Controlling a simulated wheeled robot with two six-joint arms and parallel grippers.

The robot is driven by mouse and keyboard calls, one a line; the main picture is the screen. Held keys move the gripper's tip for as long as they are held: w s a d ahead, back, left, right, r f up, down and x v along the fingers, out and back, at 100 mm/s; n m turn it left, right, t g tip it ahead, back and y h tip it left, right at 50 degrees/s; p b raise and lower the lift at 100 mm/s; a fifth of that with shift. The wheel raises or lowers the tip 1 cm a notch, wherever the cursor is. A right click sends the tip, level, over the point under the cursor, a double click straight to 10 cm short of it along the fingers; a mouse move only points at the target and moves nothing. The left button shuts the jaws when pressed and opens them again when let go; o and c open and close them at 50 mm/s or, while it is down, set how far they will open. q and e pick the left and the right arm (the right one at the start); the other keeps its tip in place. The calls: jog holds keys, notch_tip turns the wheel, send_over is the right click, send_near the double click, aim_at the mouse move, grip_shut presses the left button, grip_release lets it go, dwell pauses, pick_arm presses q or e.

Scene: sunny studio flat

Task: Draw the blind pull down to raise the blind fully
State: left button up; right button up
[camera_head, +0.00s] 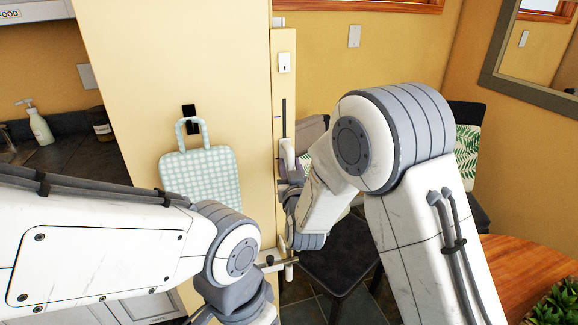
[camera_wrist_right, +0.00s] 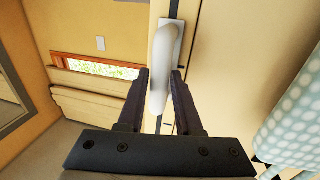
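The blind pull (camera_head: 288,160) is a pale rounded handle on a dark vertical slot in the narrow post (camera_head: 285,85). My right gripper (camera_head: 291,180) is at this handle, partly hidden by its own wrist.
A checked bag (camera_head: 200,175) hangs from a black hook left of the post. A dark chair (camera_head: 340,260) stands below my right arm, and a wooden table (camera_head: 530,268) is at lower right. A bar-like fitting (camera_head: 285,262) is low on the post.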

grip_shut()
dwell(1.2)
